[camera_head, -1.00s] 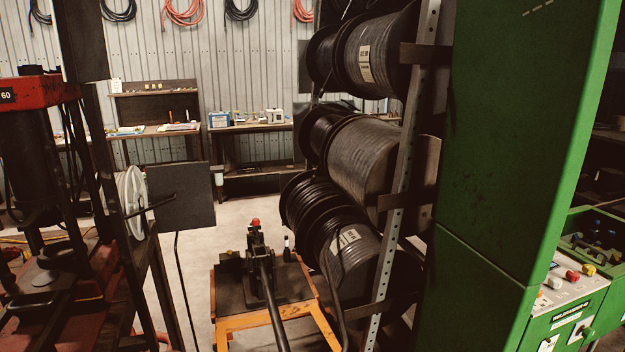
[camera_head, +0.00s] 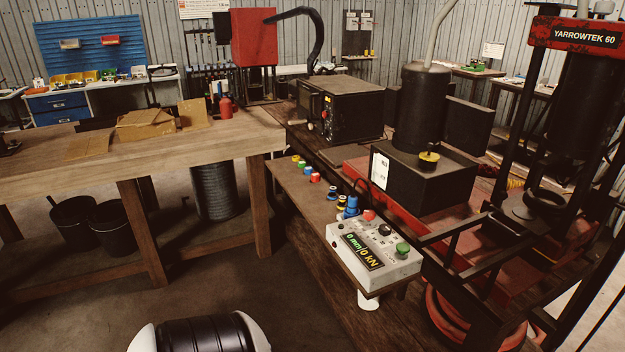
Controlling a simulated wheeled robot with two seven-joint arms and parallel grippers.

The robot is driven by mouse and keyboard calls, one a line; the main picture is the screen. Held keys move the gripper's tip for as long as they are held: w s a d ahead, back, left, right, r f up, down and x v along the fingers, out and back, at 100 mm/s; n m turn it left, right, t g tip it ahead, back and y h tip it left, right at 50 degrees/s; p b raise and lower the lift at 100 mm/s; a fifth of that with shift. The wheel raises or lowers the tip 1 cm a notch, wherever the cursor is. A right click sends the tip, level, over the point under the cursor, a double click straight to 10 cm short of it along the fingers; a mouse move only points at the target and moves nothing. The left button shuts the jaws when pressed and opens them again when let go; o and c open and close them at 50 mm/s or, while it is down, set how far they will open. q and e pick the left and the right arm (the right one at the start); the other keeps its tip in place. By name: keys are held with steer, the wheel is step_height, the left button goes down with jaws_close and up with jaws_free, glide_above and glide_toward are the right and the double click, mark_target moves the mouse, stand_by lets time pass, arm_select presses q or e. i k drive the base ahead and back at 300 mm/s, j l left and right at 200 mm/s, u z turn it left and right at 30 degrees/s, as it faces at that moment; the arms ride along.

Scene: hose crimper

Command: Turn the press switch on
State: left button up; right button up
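The press (camera_head: 580,40), red-topped and marked YARROWTEK 60, stands at the right in the head view. In front of it a light grey control box (camera_head: 405,268) sits at the near end of a narrow wooden shelf. It carries a display (camera_head: 362,251) that reads 0 mm/0 kN, a red button (camera_head: 369,215), a small black knob (camera_head: 384,244) and a green button (camera_head: 402,249). A black box (camera_head: 415,190) behind it has a yellow round knob (camera_head: 429,157) on top. I cannot tell the switch's position. Neither of my grippers is in view.
A wooden workbench (camera_head: 190,150) with cardboard fills the left. Several coloured spools (camera_head: 315,177) line the narrow shelf (camera_head: 290,190) behind the control box. Black buckets (camera_head: 100,228) stand under the bench. Red hose (camera_head: 450,318) lies coiled below the press. Bare floor (camera_head: 225,285) shows in front.

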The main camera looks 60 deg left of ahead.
mark_target(368, 214)
steer(key=u, duration=1.55)
